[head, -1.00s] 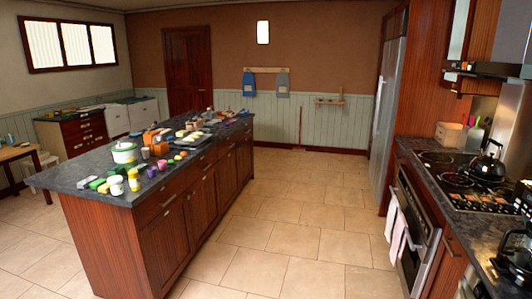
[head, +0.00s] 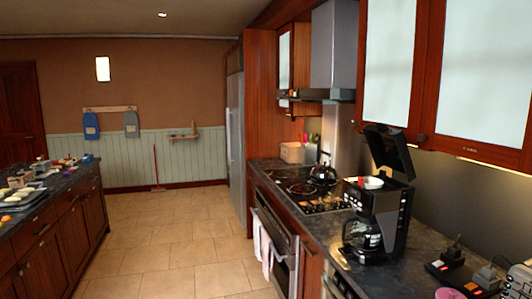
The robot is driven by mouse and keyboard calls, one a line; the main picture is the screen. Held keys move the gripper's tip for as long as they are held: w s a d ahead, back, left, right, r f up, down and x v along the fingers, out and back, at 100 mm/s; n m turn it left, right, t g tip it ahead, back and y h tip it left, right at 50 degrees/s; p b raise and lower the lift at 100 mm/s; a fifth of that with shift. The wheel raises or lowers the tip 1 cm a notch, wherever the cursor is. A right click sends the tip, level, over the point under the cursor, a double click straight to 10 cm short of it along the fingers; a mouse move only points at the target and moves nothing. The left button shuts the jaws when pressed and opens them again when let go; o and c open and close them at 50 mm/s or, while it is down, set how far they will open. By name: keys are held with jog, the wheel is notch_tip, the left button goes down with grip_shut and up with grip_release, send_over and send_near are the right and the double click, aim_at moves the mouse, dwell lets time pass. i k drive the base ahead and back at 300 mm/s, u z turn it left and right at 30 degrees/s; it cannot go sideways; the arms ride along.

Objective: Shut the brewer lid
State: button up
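A white filter or cup shape (head: 370,182) shows in the open top. A glass carafe (head: 362,238) sits in the brewer's lower part. My gripper is not in view.
A stove with a black kettle (head: 322,172) lies behind the brewer. Wall cabinets (head: 450,65) hang above the counter at right. Small appliances (head: 487,278) sit at the near right. The tiled floor (head: 170,250) between island and counter is clear.

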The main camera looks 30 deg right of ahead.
aim_at(388, 147)
jog(key=z, duration=4.55)
jog(key=i, duration=0.1)
jog(key=u, duration=2.85)
jog(key=k, duration=0.95)
jog(key=u, duration=0.15)
jog(key=i, duration=0.6)
jog(key=z, duration=0.05)
